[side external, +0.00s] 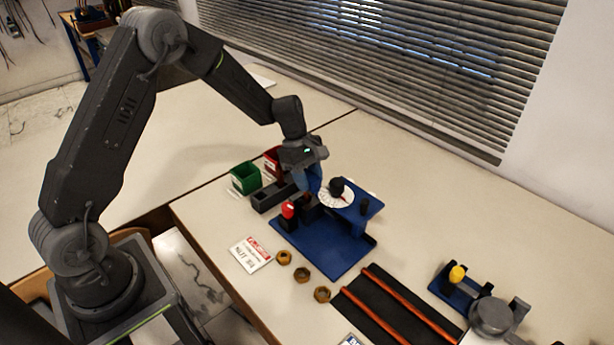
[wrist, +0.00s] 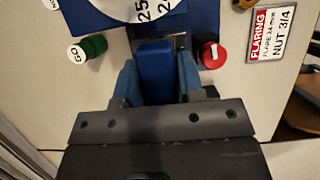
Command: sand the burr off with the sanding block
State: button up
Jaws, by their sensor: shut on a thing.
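My gripper (wrist: 155,72) is shut on a blue block (wrist: 154,68), seen between its two blue fingers in the wrist view; it looks like the sanding block. The block's far end is beside a small grey metal part (wrist: 179,41) of the rig; I cannot tell whether they touch. In the side view my gripper (side external: 312,184) is low over the left end of the blue gauge rig (side external: 318,248), close to its white dial (side external: 330,203) and red knob (side external: 289,210). The block is not distinct there. I cannot make out the burr.
A dark holder (side external: 266,199), a green bin (side external: 244,179) and a red bin (side external: 271,160) stand left of the rig. A label card (side external: 250,254) and brass nuts (side external: 302,275) lie in front. A black mat (side external: 385,315) with orange rods and another fixture (side external: 492,316) are at right.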

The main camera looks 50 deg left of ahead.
jog(key=shift+d, duration=0.5)
jog(key=shift+a, duration=0.2)
jog(key=shift+a, duration=1.45)
jog(key=shift+s+d+f, duration=0.15)
jog(key=shift+d, duration=1.55)
jog(key=shift+a, duration=0.15)
